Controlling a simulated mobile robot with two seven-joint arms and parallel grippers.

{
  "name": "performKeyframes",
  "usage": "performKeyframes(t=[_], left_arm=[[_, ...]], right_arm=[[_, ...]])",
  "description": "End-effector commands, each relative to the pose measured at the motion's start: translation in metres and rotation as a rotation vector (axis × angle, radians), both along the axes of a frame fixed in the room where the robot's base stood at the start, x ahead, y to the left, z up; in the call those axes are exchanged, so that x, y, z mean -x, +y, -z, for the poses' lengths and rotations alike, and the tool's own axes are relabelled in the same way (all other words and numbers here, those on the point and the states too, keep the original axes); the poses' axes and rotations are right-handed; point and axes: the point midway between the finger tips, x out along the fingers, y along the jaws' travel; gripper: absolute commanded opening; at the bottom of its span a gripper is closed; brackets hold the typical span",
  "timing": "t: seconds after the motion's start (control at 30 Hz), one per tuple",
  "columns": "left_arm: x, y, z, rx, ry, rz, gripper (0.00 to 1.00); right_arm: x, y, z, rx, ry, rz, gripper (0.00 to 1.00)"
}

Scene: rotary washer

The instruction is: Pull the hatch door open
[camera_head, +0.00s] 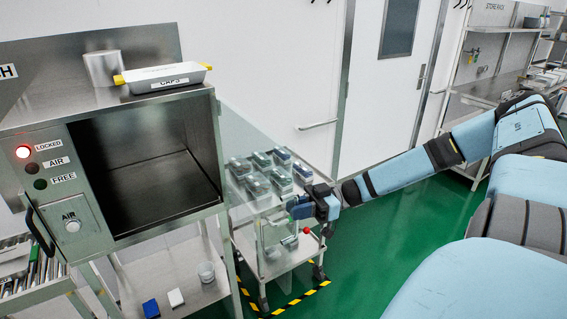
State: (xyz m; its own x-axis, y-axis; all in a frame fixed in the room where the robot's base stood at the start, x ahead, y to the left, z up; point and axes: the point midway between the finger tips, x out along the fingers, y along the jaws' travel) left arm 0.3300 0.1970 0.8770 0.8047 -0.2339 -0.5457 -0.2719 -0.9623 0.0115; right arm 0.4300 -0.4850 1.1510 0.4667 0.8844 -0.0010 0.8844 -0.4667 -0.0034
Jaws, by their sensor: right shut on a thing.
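The steel hatch chamber (150,170) on the left has an open, empty-looking front. A clear glass-like panel, which looks like the hatch door (262,140), stands swung out from the chamber's right edge. My right gripper (298,207) is at the panel's outer part and is shut; what it grips looks like the door's handle, mostly hidden by the fingers. My left gripper is not in view.
A cart (290,258) with several small boxed items stands behind the panel. A white CAPS tray (163,78) and a metal cup (103,68) sit on the chamber. A lower shelf (190,275) holds a cup and small blocks. Green floor is clear to the right.

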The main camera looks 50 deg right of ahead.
Motion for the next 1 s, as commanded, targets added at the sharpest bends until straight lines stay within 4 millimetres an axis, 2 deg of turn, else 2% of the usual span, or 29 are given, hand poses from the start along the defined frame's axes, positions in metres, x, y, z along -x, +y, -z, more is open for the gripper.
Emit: performKeyframes(t=[0.17, 0.53, 0.57, 0.63, 0.67, 1.0], left_arm=[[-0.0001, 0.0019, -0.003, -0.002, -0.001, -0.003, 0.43], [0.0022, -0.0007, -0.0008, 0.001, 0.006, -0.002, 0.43], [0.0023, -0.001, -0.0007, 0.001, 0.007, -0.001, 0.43], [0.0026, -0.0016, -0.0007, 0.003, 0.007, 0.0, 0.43], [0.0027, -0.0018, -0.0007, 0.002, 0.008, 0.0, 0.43], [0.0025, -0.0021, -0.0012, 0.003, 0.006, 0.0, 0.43]], right_arm=[[0.0006, -0.0083, -0.0013, -0.002, 0.0, 0.002, 0.0], [0.0004, -0.0092, -0.001, -0.002, -0.001, 0.003, 0.0], [0.0004, -0.0091, -0.001, -0.003, -0.001, 0.003, 0.19], [0.0004, -0.0091, -0.001, -0.002, -0.001, 0.003, 0.35], [0.0005, -0.009, -0.0009, -0.001, -0.002, 0.003, 0.38], [0.0026, -0.0125, 0.0002, 0.001, 0.0, 0.003, 0.38]])
